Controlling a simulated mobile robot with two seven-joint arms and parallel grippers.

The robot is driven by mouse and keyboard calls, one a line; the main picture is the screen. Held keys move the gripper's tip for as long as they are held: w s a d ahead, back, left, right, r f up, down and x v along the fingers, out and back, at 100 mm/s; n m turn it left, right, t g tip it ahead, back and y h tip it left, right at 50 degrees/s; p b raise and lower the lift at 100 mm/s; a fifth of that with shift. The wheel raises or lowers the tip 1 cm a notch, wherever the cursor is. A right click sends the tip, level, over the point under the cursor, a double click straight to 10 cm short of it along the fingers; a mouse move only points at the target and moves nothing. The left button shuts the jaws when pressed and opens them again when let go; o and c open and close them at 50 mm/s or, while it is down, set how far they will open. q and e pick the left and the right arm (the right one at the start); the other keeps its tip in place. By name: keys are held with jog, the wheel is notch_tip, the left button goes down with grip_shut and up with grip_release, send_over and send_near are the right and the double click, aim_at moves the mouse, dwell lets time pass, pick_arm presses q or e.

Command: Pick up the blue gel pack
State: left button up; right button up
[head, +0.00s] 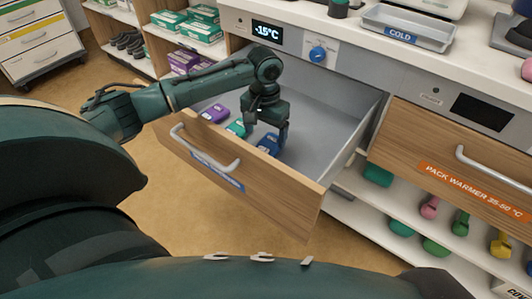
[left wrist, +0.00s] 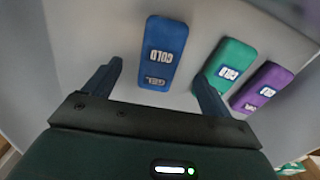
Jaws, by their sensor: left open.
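The blue gel pack (head: 268,146) lies in the open cold drawer (head: 322,113), near its front panel. In the left wrist view the blue pack (left wrist: 165,45) is marked COLD GEL and lies flat on the drawer floor. My left gripper (head: 265,132) is inside the drawer, pointing down over the blue pack. In the left wrist view its open fingers (left wrist: 160,75) are to either side of the pack's near end, with nothing held. The right finger overlaps the green pack's edge in that view. My right gripper is not in view.
A green pack (head: 237,129) and a purple pack (head: 215,113) lie left of the blue one. The drawer's back right is empty. The wooden front with its handle (head: 205,155) bounds the drawer. A closed pack warmer drawer (head: 455,165) is at right; a COLD tray (head: 410,22) is on the counter.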

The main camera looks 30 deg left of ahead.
aim_at(266, 147)
pick_arm(q)
jog(key=f, duration=0.1)
jog(key=f+b, duration=0.1)
jog(key=f, duration=0.1)
jog(key=f+b, duration=0.1)
jog(key=f, duration=0.1)
jog(key=shift+w+a+f, duration=0.1)
jog(key=shift+w+f, duration=0.15)
jog(key=shift+w, duration=0.15)
jog(key=shift+f, duration=0.1)
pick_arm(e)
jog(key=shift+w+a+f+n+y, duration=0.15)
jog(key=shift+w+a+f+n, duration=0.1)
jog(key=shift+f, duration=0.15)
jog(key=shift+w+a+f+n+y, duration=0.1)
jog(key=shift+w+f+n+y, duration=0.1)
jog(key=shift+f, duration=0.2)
pick_arm(q)
jog(key=c, duration=1.2)
